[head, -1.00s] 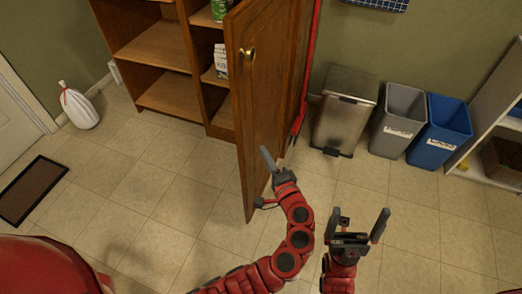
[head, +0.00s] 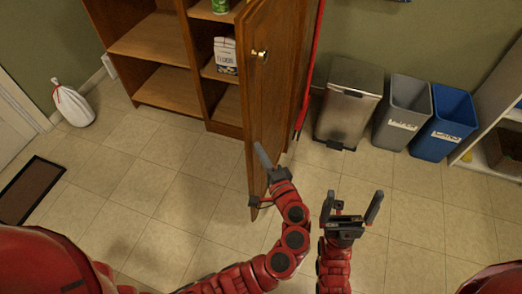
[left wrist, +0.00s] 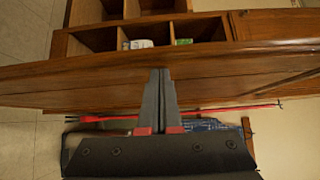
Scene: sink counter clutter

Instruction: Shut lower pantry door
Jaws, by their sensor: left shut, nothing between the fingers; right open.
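The brown wooden pantry door (head: 266,100) stands open in the head view, swung out from the cabinet's right side, with a brass knob (head: 260,55) on its visible face. My left gripper (head: 262,156) is shut and empty in front of this face, low on the door. In the left wrist view its closed fingers (left wrist: 160,75) overlap the door panel (left wrist: 100,80); whether they touch it I cannot tell. My right gripper (head: 350,205) is open and empty, right of the door above the floor.
The open cabinet shelves (head: 160,92) hold a white package (head: 226,55) and a green can (head: 220,6). A red pole (head: 303,115) stands behind the door. A steel bin (head: 348,105), grey bin (head: 403,115) and blue bin (head: 444,125) line the right wall. Floor left of the door is clear.

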